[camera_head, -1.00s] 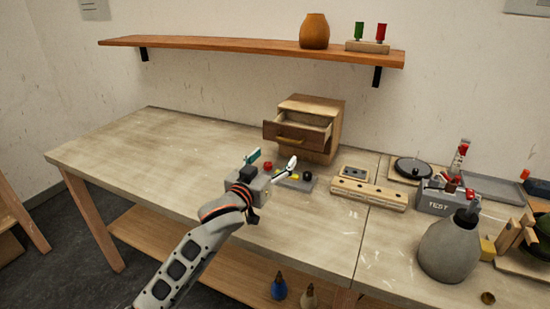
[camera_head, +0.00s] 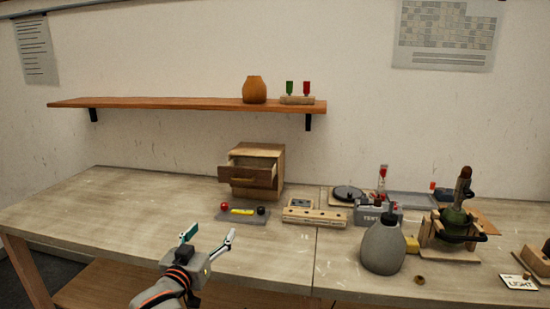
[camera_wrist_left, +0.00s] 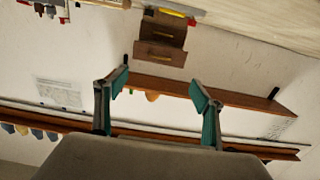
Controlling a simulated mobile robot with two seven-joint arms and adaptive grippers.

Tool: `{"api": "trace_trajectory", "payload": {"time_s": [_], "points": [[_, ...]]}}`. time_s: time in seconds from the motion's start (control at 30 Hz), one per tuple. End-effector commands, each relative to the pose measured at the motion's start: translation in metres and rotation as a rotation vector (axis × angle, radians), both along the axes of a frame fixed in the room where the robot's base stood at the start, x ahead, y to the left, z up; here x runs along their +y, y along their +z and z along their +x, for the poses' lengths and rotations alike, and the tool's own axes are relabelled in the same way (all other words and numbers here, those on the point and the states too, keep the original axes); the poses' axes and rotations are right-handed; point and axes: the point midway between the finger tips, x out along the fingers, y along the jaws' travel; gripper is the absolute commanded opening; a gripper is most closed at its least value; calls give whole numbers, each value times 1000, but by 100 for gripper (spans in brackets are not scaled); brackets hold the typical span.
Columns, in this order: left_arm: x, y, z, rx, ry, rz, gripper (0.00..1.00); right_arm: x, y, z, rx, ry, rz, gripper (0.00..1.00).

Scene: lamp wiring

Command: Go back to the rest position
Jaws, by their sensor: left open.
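My left gripper (camera_head: 208,237) is open and empty in the head view, low at the front edge of the table, with its fingers pointing up and apart. In the left wrist view its two teal-padded fingers (camera_wrist_left: 160,90) are spread with nothing between them. My right gripper is not in view.
On the table (camera_head: 110,205) stand a wooden cabinet with an open drawer (camera_head: 250,176), a grey plate with coloured knobs (camera_head: 242,214), a wooden block (camera_head: 314,217), a TEST box (camera_head: 370,215), a grey bottle (camera_head: 384,248) and a green lamp-like object (camera_head: 455,222). The left tabletop is clear.

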Motion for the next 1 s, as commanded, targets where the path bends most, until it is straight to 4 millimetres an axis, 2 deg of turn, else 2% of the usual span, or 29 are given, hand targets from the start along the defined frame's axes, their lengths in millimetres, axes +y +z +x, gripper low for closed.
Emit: {"api": "trace_trajectory", "payload": {"time_s": [0.03, 0.17, 0.33, 0.47, 0.6, 0.7, 0.8, 0.9, 1.0], "points": [[0, -22, -10, 26, -2, 6, 69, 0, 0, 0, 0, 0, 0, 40], [1, -68, -35, 80, -9, 29, 69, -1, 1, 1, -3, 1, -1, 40], [5, -141, -85, 171, -20, 69, 69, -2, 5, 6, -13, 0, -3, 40], [9, -207, -143, 262, -32, 111, 69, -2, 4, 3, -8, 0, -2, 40], [15, -267, -216, 358, -48, 159, 69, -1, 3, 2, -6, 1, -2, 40], [19, -299, -266, 418, -60, 190, 69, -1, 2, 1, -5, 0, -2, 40], [23, -321, -306, 465, -69, 216, 69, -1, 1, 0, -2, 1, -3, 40], [26, -333, -333, 495, -75, 235, 69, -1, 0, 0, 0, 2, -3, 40], [28, -338, -345, 508, -79, 245, 69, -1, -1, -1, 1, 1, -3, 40]]}}
